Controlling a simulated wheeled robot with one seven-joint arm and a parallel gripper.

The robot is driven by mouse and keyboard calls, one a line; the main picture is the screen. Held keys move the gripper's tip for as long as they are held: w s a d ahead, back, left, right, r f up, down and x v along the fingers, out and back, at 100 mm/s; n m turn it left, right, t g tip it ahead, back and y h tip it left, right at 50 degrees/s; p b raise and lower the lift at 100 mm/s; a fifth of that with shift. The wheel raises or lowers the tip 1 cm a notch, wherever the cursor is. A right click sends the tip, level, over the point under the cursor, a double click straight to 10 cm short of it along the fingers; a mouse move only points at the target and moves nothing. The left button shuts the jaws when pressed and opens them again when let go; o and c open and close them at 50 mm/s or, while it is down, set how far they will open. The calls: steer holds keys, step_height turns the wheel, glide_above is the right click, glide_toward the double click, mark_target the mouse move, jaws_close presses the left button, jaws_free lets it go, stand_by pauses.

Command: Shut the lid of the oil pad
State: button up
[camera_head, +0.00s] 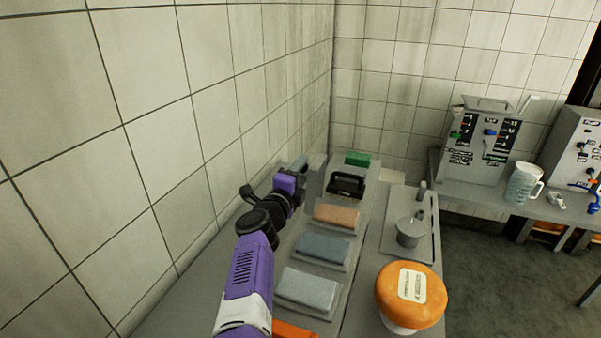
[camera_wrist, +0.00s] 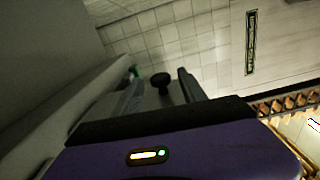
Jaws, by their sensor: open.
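My gripper (camera_head: 297,169) is at the far end of the table, beside the tiled wall, with its jaws apart. In the wrist view its two fingers (camera_wrist: 158,76) stand apart. A dark round knob (camera_wrist: 163,81) shows between them on a grey surface; I cannot tell whether the fingers touch it. A small grey block-like part (camera_head: 317,163) is just right of the gripper in the head view; it may belong to the oil pad or its lid. Which thing is the oil pad is not clear, and the lid's angle is hidden by my gripper and arm.
Right of my arm lie a light grey pad (camera_head: 308,288), a blue-grey pad (camera_head: 322,247), a brown pad (camera_head: 337,215), a black handled tool (camera_head: 346,184) and a green block (camera_head: 358,158). An orange-topped tub (camera_head: 410,293) stands at the front right. The tiled wall (camera_head: 150,130) is close on the left.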

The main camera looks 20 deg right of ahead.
jaws_close()
steer(key=shift+f, duration=0.15)
stand_by(1.1)
